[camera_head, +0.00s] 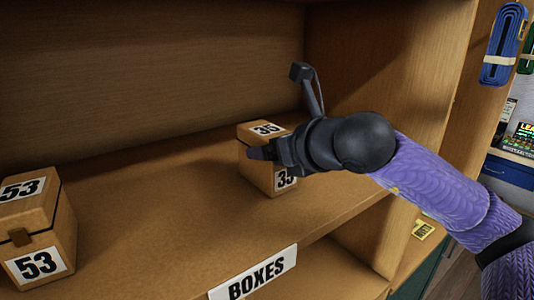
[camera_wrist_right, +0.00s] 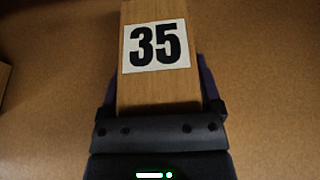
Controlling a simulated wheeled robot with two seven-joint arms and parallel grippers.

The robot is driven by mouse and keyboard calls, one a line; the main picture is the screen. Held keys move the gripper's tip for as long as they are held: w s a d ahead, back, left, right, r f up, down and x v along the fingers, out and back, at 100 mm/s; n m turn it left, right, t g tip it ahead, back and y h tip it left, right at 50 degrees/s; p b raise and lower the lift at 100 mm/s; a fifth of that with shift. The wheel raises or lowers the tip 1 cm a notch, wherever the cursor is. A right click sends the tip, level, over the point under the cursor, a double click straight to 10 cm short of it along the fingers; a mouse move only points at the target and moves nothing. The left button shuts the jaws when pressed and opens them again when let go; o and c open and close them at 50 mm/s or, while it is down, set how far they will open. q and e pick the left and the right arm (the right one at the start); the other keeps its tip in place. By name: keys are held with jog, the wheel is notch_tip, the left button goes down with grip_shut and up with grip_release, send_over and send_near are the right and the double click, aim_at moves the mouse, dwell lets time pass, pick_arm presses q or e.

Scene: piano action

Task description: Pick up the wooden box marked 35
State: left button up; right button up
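The wooden box marked 35 (camera_head: 255,171) sits upright on the shelf in the head view, with 35 labels on its top and front. My right gripper (camera_head: 270,153) is at the box, and its wrist hides part of the front and right side. In the right wrist view the top of the box (camera_wrist_right: 156,88) lies between the two fingers (camera_wrist_right: 160,92), one along each side. The fingers look very close to the sides, but I cannot tell whether they press on them. My left gripper is not in view.
A wooden box marked 53 (camera_head: 58,220) stands on the same shelf at the far left. A BOXES label (camera_head: 253,273) is on the shelf's front edge. A blue strap bundle (camera_head: 502,44) hangs at the right. The shelf between the boxes is clear.

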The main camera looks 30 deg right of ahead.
jog(key=c, duration=0.9)
jog(key=shift+r, duration=0.2)
